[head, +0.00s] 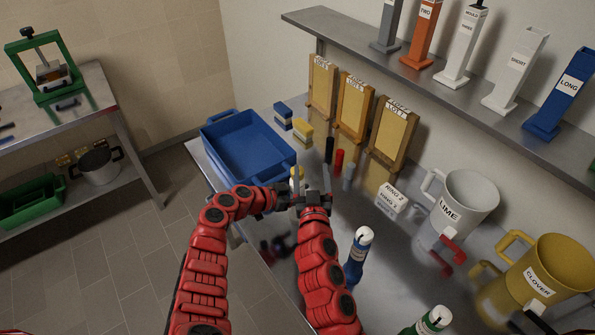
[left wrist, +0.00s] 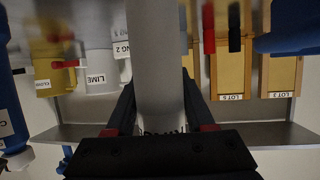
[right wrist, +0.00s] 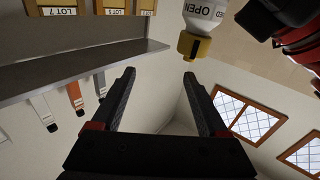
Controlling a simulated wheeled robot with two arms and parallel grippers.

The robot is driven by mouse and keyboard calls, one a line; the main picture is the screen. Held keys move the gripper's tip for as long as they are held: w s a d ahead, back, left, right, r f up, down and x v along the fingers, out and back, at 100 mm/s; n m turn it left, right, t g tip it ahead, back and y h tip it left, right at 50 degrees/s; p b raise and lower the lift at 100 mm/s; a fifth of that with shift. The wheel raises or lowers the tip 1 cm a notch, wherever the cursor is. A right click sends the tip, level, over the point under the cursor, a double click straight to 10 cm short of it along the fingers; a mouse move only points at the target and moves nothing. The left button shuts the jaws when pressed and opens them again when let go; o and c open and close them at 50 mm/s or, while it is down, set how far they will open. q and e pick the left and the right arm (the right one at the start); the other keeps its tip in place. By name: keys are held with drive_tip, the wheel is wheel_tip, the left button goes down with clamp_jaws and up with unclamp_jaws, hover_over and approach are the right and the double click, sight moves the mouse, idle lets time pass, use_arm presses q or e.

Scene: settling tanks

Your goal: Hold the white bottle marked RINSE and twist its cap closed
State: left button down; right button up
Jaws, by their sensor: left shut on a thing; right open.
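The white bottle (left wrist: 157,50) is between the fingers of my left gripper (left wrist: 158,88), which is shut on it. Dark lettering low on the bottle is mostly hidden by the gripper body. In the right wrist view the bottle (right wrist: 203,12) shows the word OPEN below its yellow cap (right wrist: 194,46). My right gripper (right wrist: 160,72) is open and empty. The cap is just beyond its right fingertip in that view, not between the fingers. In the head view the cap (head: 297,173) shows just above my right gripper (head: 314,195); the bottle is mostly hidden there.
A blue tub (head: 250,150) stands at the bench's far left end. A blue bottle (head: 358,255) and a green one (head: 428,322) stand nearer. The LIME jug (head: 465,205) and CLOVER jug (head: 550,270) are at the right. A shelf (head: 480,100) with upright holders runs above.

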drive_tip(key=s+a+f+n+y, duration=0.1)
drive_tip(key=s+a+f+y, duration=0.2)
drive_tip(key=s, duration=0.5)
drive_tip(key=shift+g, duration=0.4)
drive_tip(key=w, duration=0.8)
drive_tip(key=w+f, duration=0.1)
drive_tip(key=w, duration=0.3)
drive_tip(key=shift+a, duration=0.3)
clamp_jaws()
